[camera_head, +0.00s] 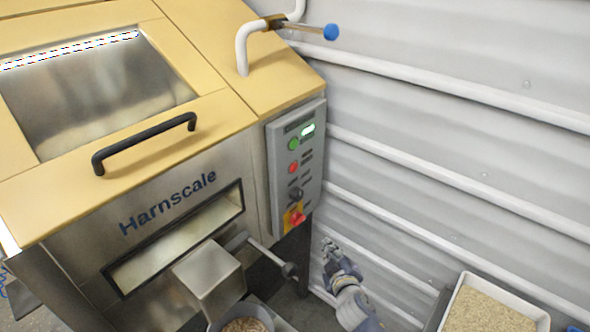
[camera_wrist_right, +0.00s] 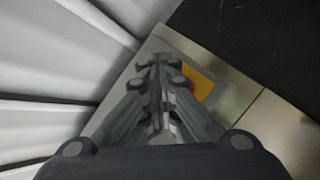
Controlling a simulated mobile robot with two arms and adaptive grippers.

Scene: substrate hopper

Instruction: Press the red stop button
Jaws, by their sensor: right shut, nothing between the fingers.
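The red stop button (camera_head: 293,168) is a small round button on the grey control panel (camera_head: 312,180) at the front right of the hopper. It sits below a green button (camera_head: 293,144) and above a black knob (camera_head: 295,194). A red and yellow rotary switch (camera_head: 296,217) is lowest. My right gripper (camera_head: 329,243) is shut and empty, below and right of the panel, apart from the button. In the right wrist view the shut fingers (camera_wrist_right: 160,62) point toward the panel; the yellow plate (camera_wrist_right: 198,82) shows beside them, and I cannot see the stop button. My left gripper is out of view.
A metal spout (camera_head: 208,278) and a rod with a dark knob (camera_head: 289,270) stick out left of my right gripper. A tray of grain (camera_head: 492,308) stands at the lower right. The ribbed white wall (camera_head: 450,130) is close on the right.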

